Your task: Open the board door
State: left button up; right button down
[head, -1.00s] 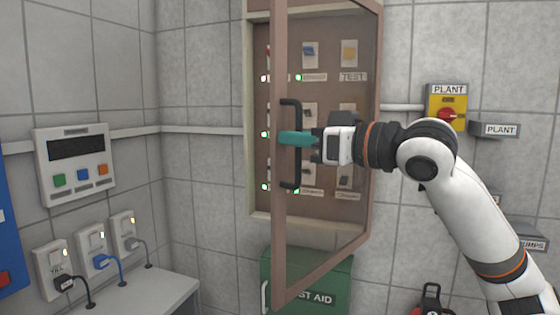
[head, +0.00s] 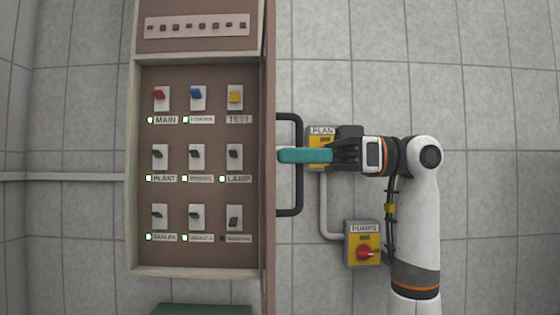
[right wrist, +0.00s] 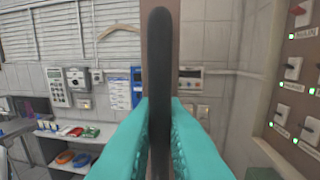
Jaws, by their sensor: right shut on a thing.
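The board (head: 132,170) is a brown wall cabinet with rows of labelled switches in plain sight in the head view. Its door (head: 269,80) stands open, seen nearly edge-on at the right side of the board. A black bar handle (head: 298,195) sticks out from the door to the right. My right gripper (head: 290,155) has teal fingers shut on this handle at about its middle. In the right wrist view the handle (right wrist: 159,60) stands upright between the two teal fingers (right wrist: 159,140). My left gripper is not in view.
A PUMPS switch box (head: 362,243) is on the wall below my right arm. A green box top (head: 203,309) shows below the board.

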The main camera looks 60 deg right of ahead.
dwell(0.3)
jog(key=c, duration=1.9)
grip_release()
jog(key=v, duration=1.2)
jog(key=shift+b, duration=0.4)
